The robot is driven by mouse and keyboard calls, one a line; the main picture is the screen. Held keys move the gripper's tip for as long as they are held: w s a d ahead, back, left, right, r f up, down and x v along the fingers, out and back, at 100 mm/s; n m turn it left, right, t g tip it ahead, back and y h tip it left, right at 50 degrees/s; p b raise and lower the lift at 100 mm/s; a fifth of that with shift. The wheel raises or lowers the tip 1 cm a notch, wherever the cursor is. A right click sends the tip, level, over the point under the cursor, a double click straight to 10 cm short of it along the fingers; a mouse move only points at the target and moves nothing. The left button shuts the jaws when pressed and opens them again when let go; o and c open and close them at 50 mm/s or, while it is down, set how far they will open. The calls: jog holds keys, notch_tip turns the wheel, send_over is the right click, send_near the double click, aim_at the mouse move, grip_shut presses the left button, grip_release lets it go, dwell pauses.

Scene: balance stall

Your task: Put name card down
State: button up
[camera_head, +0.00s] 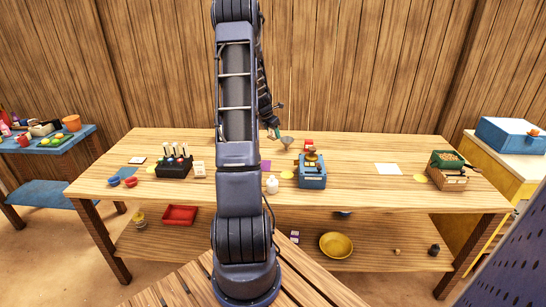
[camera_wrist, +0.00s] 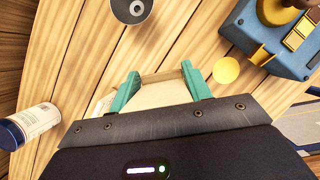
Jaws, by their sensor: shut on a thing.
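My gripper (camera_wrist: 160,86) shows in the wrist view with its two teal fingers closed on a cream piece with a brown far edge, which looks like the name card (camera_wrist: 160,96). The dark gripper body hides its near part. In the head view my gripper (camera_head: 273,132) is small, over the back middle of the wooden table (camera_head: 350,150), and the card cannot be made out there. I cannot tell whether the card touches the tabletop.
A yellow disc (camera_wrist: 226,71) and white container (camera_wrist: 38,120) lie near my gripper. A black holder (camera_head: 174,168) stands left, a basket (camera_head: 447,177) right.

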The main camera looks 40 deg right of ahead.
aim_at(275, 159)
notch_tip(275, 159, down, 13)
jog(key=shift+f, duration=0.15)
dwell(0.4)
jog(key=shift+f, duration=0.1)
jog(key=o, duration=1)
jog(key=shift+c, duration=0.2)
